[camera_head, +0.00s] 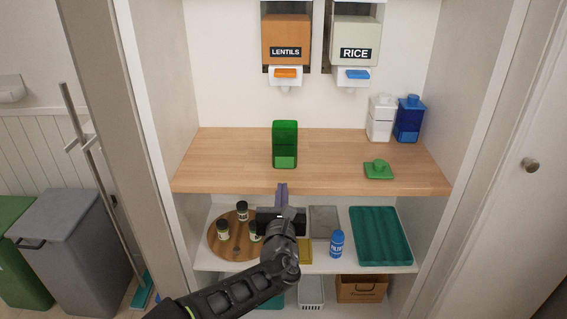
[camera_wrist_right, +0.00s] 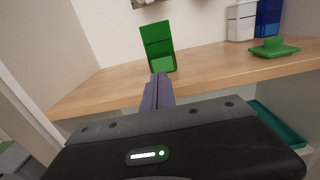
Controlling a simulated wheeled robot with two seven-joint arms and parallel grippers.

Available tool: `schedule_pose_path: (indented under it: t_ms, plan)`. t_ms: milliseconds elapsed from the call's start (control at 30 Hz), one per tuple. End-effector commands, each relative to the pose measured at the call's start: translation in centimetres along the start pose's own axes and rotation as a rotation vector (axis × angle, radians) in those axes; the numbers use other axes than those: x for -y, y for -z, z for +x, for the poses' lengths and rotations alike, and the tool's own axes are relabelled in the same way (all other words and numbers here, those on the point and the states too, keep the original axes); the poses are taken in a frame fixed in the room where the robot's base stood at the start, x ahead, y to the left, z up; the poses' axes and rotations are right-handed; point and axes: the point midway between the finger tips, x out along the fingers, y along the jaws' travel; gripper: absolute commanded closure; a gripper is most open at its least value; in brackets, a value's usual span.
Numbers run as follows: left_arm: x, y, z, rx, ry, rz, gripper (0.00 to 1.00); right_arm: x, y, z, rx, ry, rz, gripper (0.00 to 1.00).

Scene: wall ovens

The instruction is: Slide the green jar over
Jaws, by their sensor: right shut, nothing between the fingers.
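The green jar (camera_head: 285,144) stands upright and without a lid on the wooden shelf, left of the middle. It also shows in the right wrist view (camera_wrist_right: 157,47). A green lid (camera_head: 378,169) with a knob lies on the same shelf to the right, near the front edge. It shows in the wrist view too (camera_wrist_right: 272,47). My right gripper (camera_head: 282,187) is shut and empty, its fingers pointing at the jar from in front of the shelf edge. In the wrist view the fingertips (camera_wrist_right: 158,78) appear just below the jar's base; whether they touch it I cannot tell. My left gripper is not in view.
White (camera_head: 380,120) and blue (camera_head: 407,121) lidded jars stand at the back right. Lentils (camera_head: 286,40) and rice (camera_head: 355,42) dispensers hang above. The lower shelf holds a round wooden tray (camera_head: 219,249), a blue bottle (camera_head: 337,243) and a teal tray (camera_head: 380,236). The wooden shelf (camera_head: 230,160) is bare beside the green jar.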

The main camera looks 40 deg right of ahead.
Motion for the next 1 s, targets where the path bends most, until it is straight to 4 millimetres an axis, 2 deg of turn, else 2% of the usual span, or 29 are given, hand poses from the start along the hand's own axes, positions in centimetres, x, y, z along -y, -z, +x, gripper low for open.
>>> schedule_pose_path:
  t_ms: [267, 500, 700, 833, 1000]
  plan:
    - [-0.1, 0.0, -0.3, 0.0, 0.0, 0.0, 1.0, 0.1, 0.0, 3.5, -0.001, 0.002, 0.003, 1.0]
    - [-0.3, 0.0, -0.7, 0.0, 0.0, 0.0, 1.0, 0.1, -0.1, 8.4, -0.001, 0.002, 0.004, 1.0]
    - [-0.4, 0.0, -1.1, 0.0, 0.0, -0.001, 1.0, 0.1, -0.1, 11.8, 0.0, 0.001, 0.003, 1.0]
    - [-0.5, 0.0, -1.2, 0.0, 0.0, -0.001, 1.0, 0.1, 0.0, 13.1, -0.001, 0.0, 0.002, 1.0]
    - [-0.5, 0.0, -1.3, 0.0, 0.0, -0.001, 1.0, 0.1, 0.1, 13.6, -0.001, 0.001, 0.001, 1.0]
